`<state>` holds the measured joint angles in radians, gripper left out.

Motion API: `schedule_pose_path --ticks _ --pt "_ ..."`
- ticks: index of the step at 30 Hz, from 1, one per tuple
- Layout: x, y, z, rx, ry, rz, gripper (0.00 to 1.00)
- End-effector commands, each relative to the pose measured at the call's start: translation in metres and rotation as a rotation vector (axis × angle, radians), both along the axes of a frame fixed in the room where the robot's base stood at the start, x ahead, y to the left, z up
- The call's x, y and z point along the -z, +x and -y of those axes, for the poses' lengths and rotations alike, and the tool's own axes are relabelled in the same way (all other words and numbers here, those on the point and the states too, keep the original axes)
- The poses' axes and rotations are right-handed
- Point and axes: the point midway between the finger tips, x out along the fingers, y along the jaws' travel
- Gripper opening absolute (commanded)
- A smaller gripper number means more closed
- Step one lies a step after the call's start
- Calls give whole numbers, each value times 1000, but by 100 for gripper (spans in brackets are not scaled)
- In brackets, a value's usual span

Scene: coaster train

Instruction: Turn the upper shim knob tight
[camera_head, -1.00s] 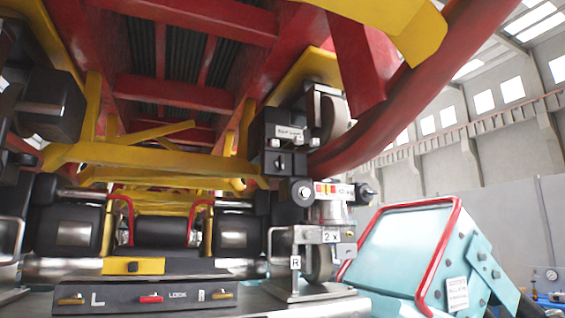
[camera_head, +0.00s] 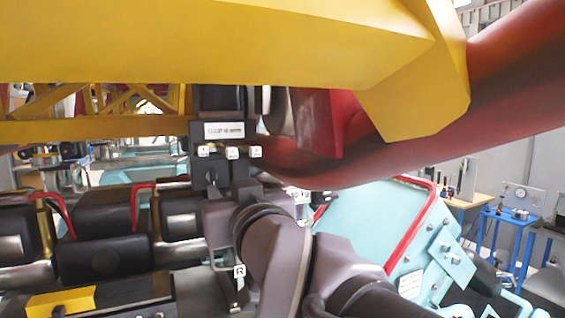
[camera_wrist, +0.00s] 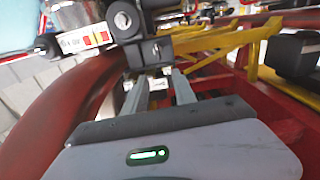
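In the head view, a black block with a white label (camera_head: 224,130) hangs beside the red tube. Small white tags numbered 1, 2 and 3 (camera_head: 232,152) sit along its lower edge. A dark round knob (camera_head: 211,175) shows on the block below. My arm covers what lies to its right, and my gripper is hidden in this view. In the wrist view, the two grey fingers of my gripper (camera_wrist: 158,78) are apart, with their tips close to a black block (camera_wrist: 150,53) and a pale labelled part. Contact and the upper shim knob itself cannot be made out clearly.
A thick red tube (camera_head: 420,115) and a yellow beam (camera_head: 220,40) lie close above my arm. A pale blue box with a red rail (camera_head: 370,220) stands to the right. A small plate marked R (camera_head: 240,271) sits below. A blue stand (camera_head: 505,235) is further back.

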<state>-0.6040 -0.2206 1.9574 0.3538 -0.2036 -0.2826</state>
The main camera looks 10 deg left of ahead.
Motion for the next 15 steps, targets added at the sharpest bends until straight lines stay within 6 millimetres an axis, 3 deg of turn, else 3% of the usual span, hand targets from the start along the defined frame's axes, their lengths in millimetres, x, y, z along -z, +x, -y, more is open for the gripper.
schedule_pose_path --ticks 9,15 --pt "-3 83 -50 1 -2 -5 33" --pt "-2 113 -68 1 -1 -3 33"
